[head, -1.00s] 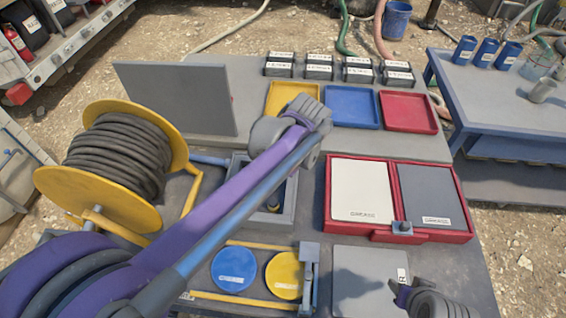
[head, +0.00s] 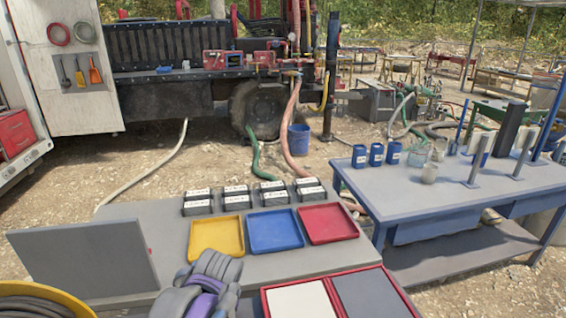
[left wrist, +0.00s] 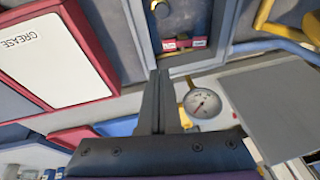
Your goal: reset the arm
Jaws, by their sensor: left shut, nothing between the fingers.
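My left gripper (head: 212,278) shows at the bottom of the head view, grey and purple, above the grey bench (head: 140,212) and in front of the yellow tray (head: 216,237). In the left wrist view its two dark fingers (left wrist: 156,100) are together with nothing between them. The fingers point toward the edge of a grey open box (left wrist: 226,40) and look clear of it. My right gripper is out of view.
Blue (head: 275,231) and red (head: 327,223) trays and several labelled black boxes (head: 233,200) are on the bench. A grey panel (head: 85,258) stands at left, above a yellow hose reel (head: 45,290). A blue table (head: 400,190) is at right. A gauge (left wrist: 203,103) shows in the wrist view.

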